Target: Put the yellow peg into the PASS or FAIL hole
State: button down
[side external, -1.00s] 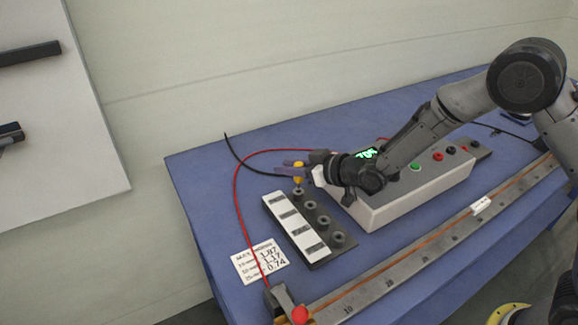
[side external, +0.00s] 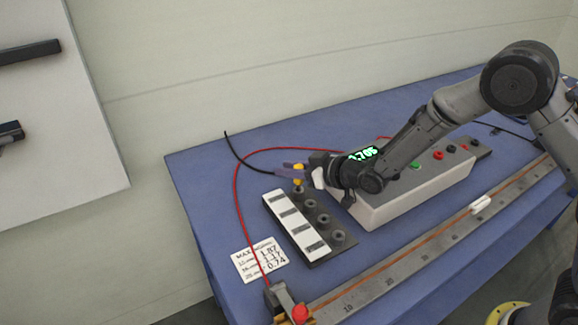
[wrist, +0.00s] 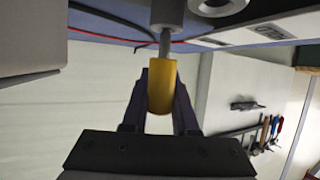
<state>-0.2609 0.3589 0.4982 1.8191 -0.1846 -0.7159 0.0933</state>
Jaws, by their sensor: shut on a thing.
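The yellow peg (wrist: 162,86) is upright between the fingers of my gripper (wrist: 160,70), which is shut on its yellow handle. Its thin metal shank meets a grey collar (wrist: 167,14) in the wrist view; I cannot tell how deep it sits. In the side view the peg (side external: 298,182) is at the farthest collar of the dark holder block (side external: 318,257). Several grey collars stand in a row beside a white label strip (side external: 291,222). The strip's lettering is too small to read in the side view, so I cannot tell which hole is PASS or FAIL.
A grey meter box (side external: 400,203) with a lit green display stands right of the holder. A red cable (side external: 237,205) curves around its left. A printed card (side external: 260,259) lies in front at left. A long ruler rail (side external: 400,272) runs along the table's front.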

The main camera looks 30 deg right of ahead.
jog(key=shift+f, duration=1.15)
jog(key=c, duration=0.6)
grip_release()
